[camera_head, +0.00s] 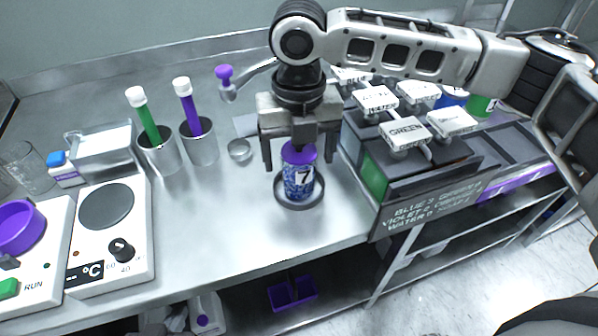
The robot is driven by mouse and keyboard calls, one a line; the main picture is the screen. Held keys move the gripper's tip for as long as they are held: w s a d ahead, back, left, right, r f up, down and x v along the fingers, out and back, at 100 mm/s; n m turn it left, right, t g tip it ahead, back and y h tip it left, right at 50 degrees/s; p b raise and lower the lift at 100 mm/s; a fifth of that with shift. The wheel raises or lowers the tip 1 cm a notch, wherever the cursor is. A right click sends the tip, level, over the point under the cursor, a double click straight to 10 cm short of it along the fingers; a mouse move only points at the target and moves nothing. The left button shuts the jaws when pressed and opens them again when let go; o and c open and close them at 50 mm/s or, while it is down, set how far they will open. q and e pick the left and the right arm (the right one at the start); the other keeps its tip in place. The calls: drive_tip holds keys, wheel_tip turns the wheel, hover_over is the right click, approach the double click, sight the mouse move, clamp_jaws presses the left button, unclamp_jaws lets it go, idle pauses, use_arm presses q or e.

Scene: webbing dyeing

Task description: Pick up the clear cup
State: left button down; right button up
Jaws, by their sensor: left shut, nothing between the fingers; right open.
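My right gripper (299,160) hangs over the middle of the bench, far to the right of the cup. It points down and is open. Its two fingers are on either side of the purple cap of a blue patterned bottle (299,186) marked 7. Whether they touch the cap cannot be told. My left gripper is not in view.
The bottle stands in a round dark holder (300,206). Two metal cups (198,147) hold green and purple sticks. Labelled dye boxes (405,132) are right. The bench's front middle is clear.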

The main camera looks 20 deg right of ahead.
drive_tip(key=shift+f, duration=0.6)
drive_tip(key=c, duration=1.2)
drive_tip(key=shift+o, duration=0.2)
drive_tip(key=shift+r, duration=0.1)
